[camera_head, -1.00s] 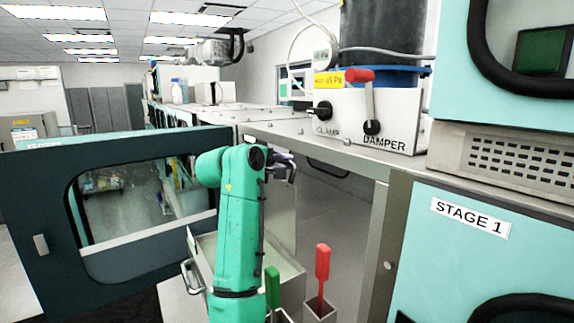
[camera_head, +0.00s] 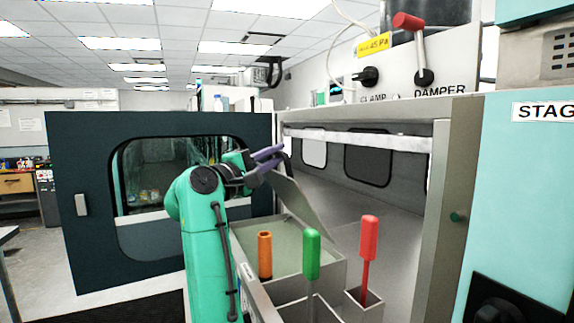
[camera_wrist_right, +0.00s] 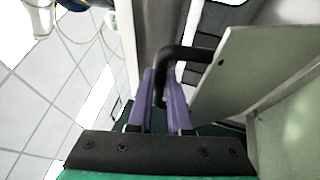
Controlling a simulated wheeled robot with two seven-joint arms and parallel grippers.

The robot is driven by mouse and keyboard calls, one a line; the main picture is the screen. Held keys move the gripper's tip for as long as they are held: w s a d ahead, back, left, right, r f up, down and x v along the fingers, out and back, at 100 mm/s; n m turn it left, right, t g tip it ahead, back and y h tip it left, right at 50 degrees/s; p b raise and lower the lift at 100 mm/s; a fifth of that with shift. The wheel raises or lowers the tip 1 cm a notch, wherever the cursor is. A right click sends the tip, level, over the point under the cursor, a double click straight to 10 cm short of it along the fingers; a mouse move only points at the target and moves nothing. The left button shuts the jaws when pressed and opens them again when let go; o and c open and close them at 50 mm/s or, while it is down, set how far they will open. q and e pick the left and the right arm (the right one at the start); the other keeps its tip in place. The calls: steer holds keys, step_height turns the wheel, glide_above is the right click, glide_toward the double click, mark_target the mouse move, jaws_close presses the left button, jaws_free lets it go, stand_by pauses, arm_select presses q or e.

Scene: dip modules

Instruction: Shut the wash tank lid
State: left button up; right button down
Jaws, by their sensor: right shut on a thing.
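The wash tank (camera_head: 335,270) is an open grey box inside the cabinet bay. Its grey-green lid (camera_head: 303,205) stands raised and tilted above the tank's far right side; the tank's mouth is uncovered. My right gripper (camera_head: 278,155), with purple fingers, is at the lid's upper edge. In the right wrist view, the fingers (camera_wrist_right: 163,95) are shut on a black bar handle (camera_wrist_right: 187,52) joined to the lid (camera_wrist_right: 235,70). My left gripper is in no view.
An orange handle (camera_head: 264,250), a green handle (camera_head: 311,252) and a red handle (camera_head: 368,240) stand upright around the tank front. A dark cabinet door (camera_head: 90,210) hangs open on the left. A control box with a red damper lever (camera_head: 410,22) sits above the bay.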

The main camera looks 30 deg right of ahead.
steer(key=shift+a+f, duration=0.2)
steer(key=c, duration=0.8)
jaws_free()
steer(key=shift+c, duration=0.2)
steer(key=shift+w+d, duration=0.15)
steer(key=b+v, duration=0.5)
steer(key=v, duration=0.9)
steer(key=shift+a+f, duration=0.25)
steer(key=shift+f, duration=0.05)
